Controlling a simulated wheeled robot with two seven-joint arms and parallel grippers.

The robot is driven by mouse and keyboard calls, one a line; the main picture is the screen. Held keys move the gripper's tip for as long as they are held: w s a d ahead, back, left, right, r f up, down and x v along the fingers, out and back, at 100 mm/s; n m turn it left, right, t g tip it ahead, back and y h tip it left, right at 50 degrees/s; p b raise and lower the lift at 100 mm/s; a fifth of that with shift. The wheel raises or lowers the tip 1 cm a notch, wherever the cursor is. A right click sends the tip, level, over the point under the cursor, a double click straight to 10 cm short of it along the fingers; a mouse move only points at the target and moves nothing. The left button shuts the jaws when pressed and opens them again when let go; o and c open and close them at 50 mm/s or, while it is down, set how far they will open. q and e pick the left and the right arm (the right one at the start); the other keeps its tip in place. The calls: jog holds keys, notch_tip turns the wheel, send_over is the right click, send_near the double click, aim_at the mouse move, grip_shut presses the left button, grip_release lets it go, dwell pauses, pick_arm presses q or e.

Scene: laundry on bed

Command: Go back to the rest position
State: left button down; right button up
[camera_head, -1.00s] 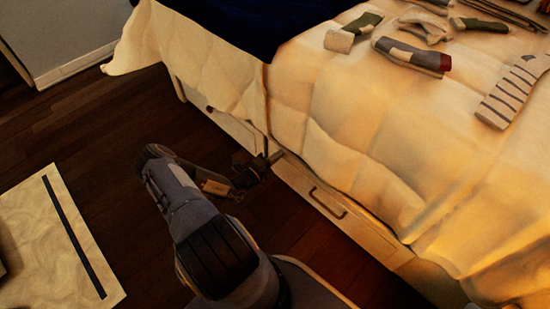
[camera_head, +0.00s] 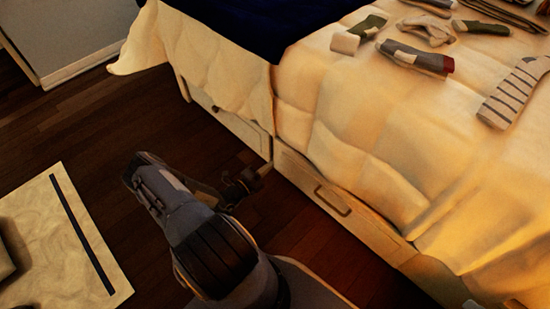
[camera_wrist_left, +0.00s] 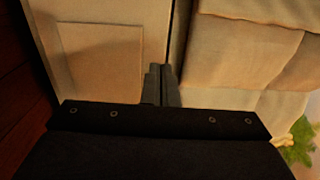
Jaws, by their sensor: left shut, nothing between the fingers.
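My left gripper (camera_head: 258,176) is in the lower middle of the head view, in front of the bed's side and well below the mattress top. In the left wrist view its two fingers (camera_wrist_left: 161,84) are together with nothing between them. Behind them are a pale drawer panel (camera_wrist_left: 100,60) and the hanging cream bedspread. My left arm (camera_head: 190,220) is folded over the floor beside the bed. My right gripper is not in view.
The bed (camera_head: 360,150) fills the right, with drawers (camera_head: 330,195) below. Several socks lie on top, including a striped one (camera_head: 512,95) and a grey one with a red end (camera_head: 415,57). A pale rug (camera_head: 60,240) lies left; dark wooden floor (camera_head: 100,130) between is clear.

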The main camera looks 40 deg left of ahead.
pick_arm(q)
jog(key=s+p, duration=0.1)
jog(key=s, duration=0.5)
jog(key=shift+a, duration=0.25)
jog(key=w+d+r+m+g+h, duration=0.3)
jog(key=d+r+m+g+h, duration=0.15)
jog(key=r+m, duration=0.55)
jog(key=w+d+r+m+g+h, duration=0.2)
jog(key=d+r+m+g+h, duration=0.3)
jog(key=r+m, duration=0.5)
jog(key=s+d+r+m+g+y, duration=0.1)
jog(key=s+d+r+m+g, duration=0.45)
jog(key=d+r+m, duration=0.6)
jog(key=s+d+r+m+t+y, duration=0.1)
jog(key=s+r+m+y, duration=0.25)
jog(key=s+m, duration=0.5)
jog(key=s+r+m+t+y, duration=0.25)
jog(key=s+r+m, duration=0.25)
jog(key=m, duration=0.6)
notch_tip(320, 180, up, 34)
jog(key=p, duration=3.3)
jog(key=shift+w+g+p, duration=0.25)
jog(key=shift+g+p, duration=0.05)
jog(key=shift+g, duration=0.15)
